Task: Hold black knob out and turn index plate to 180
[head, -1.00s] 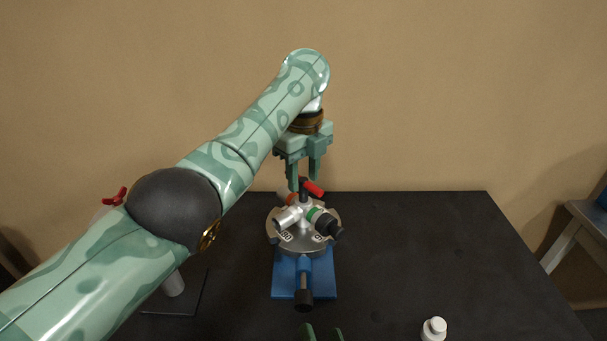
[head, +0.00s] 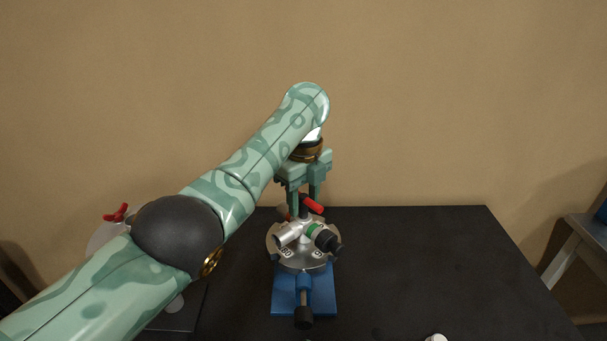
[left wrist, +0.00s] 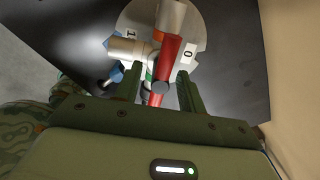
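The silver index plate (head: 300,264) with white number labels lies on a blue base (head: 287,300). In the left wrist view the plate (left wrist: 215,28) shows labels reading 0 and 1. The black knob (head: 303,319) sticks out at the front of the base, with nothing seen on it. A hub on the plate carries several arms, one red (head: 313,207) and one black-tipped with a green band (head: 328,241). My left gripper (head: 303,206) points down above the hub. In the left wrist view its open fingers (left wrist: 166,92) straddle the red arm (left wrist: 158,92), with a visible gap. My right gripper is out of view.
A white cap (head: 436,338) shows at the bottom edge. A red wing-shaped handle (head: 116,212) on a pale fixture shows behind my left arm.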

